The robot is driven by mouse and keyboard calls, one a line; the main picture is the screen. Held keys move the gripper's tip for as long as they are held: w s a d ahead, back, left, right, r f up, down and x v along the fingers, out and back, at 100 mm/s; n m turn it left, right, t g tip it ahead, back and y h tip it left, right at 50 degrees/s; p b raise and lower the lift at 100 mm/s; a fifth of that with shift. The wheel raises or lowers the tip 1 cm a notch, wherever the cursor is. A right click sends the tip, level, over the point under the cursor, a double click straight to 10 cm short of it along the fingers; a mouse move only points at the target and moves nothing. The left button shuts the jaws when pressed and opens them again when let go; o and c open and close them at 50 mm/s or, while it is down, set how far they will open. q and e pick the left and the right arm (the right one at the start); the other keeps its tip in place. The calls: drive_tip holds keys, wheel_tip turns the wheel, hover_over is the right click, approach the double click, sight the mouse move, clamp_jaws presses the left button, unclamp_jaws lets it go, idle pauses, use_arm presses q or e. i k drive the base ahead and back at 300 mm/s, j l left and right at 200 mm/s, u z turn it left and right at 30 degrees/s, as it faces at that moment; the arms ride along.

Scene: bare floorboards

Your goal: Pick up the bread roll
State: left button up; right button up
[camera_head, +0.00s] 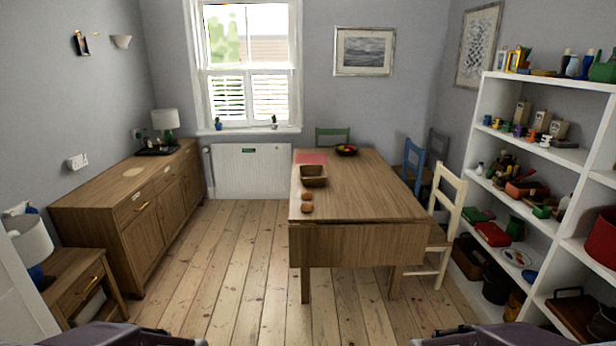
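Two small round orange-brown items that look like bread rolls lie on the wooden table (370,213) near its left edge. The nearer roll (306,208) is a little in front of the farther roll (306,196). A brown basket (314,182) stands just behind them; I cannot make out what is in it. Parts of my two arms show at the bottom left and bottom right edges of the view, far from the table. Neither gripper's fingertips can be seen.
A fruit bowl (347,150) and a red mat (311,158) are at the table's far end. Chairs, including a cream chair (447,222), stand along its right side. A sideboard (130,205) is left, a filled white shelf (545,155) right. The floorboards (225,270) before the table are clear.

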sight(306, 195)
drive_tip(key=i+u, duration=0.1)
drive_tip(key=i, duration=0.6)
drive_tip(key=i+l, duration=0.15)
drive_tip(key=i, duration=0.6)
drive_tip(key=i+l+u, duration=0.15)
drive_tip(key=i, duration=0.55)
drive_tip(key=i+l, duration=0.1)
drive_tip(key=i, duration=0.6)
drive_tip(key=i+l+u, duration=0.15)
drive_tip(key=i+u, duration=0.2)
drive_tip(key=i+l+u, duration=0.3)
drive_tip(key=i, duration=0.2)
